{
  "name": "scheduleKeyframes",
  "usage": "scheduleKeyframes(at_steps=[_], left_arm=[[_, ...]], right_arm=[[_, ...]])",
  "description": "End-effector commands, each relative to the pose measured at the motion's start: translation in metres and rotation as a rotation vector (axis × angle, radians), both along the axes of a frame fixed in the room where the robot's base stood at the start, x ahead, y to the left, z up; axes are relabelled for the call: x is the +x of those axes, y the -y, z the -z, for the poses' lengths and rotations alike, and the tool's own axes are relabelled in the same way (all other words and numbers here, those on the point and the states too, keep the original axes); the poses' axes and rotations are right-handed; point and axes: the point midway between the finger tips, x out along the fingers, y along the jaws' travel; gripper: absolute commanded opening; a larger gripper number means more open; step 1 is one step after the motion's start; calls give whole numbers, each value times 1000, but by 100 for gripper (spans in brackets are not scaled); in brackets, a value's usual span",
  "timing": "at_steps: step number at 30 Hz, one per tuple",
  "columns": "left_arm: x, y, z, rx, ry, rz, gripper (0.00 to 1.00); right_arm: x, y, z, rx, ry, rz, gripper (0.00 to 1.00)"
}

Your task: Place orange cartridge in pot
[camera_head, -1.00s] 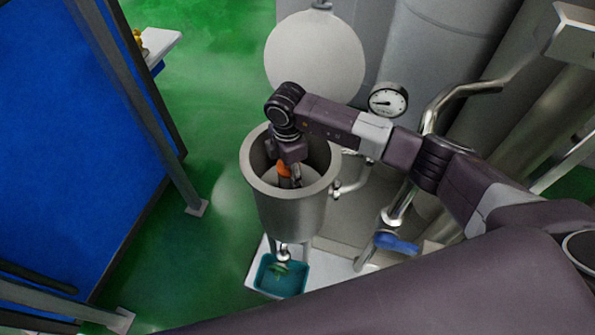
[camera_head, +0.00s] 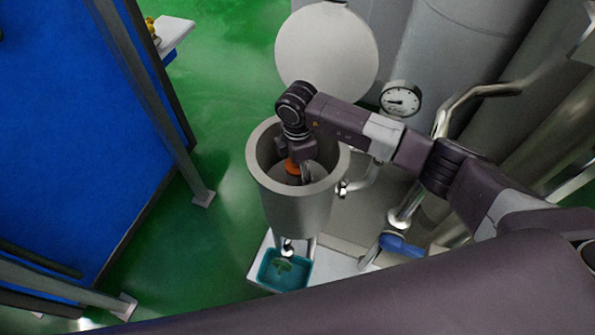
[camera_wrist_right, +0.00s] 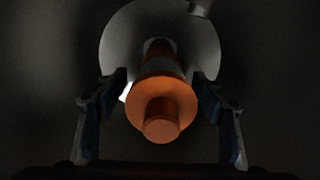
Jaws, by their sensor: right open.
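The grey metal pot (camera_head: 296,208) stands open in the middle of the head view. My right gripper (camera_head: 297,180) reaches down inside its mouth. The orange cartridge (camera_head: 292,166) shows in part inside the pot, below the gripper. In the right wrist view, the cartridge (camera_wrist_right: 161,105) lies between the two fingers of my right gripper (camera_wrist_right: 160,100), with visible gaps on both sides. The fingers are open. The cartridge's far end is dark and hard to make out. My left gripper is not in view.
The pot's round lid (camera_head: 326,45) is raised behind it. A pressure gauge (camera_head: 400,99) and pipes (camera_head: 440,140) stand to the right. A teal tray (camera_head: 285,270) sits below the pot. Green floor (camera_head: 225,170) is clear to the left, beside a blue panel (camera_head: 75,130).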

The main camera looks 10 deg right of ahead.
Motion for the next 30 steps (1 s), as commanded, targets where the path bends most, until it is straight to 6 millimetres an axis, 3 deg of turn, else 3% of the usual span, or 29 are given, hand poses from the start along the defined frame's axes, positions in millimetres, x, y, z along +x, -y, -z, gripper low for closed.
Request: scheduleKeyframes(at_steps=[8, 24, 30], left_arm=[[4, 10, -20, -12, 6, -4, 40], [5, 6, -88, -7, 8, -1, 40], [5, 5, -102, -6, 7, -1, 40]], right_arm=[[1, 0, -23, 0, 1, 0, 63], [0, 0, -104, 0, 2, 1, 63], [0, 0, -122, 0, 0, 1, 63]])
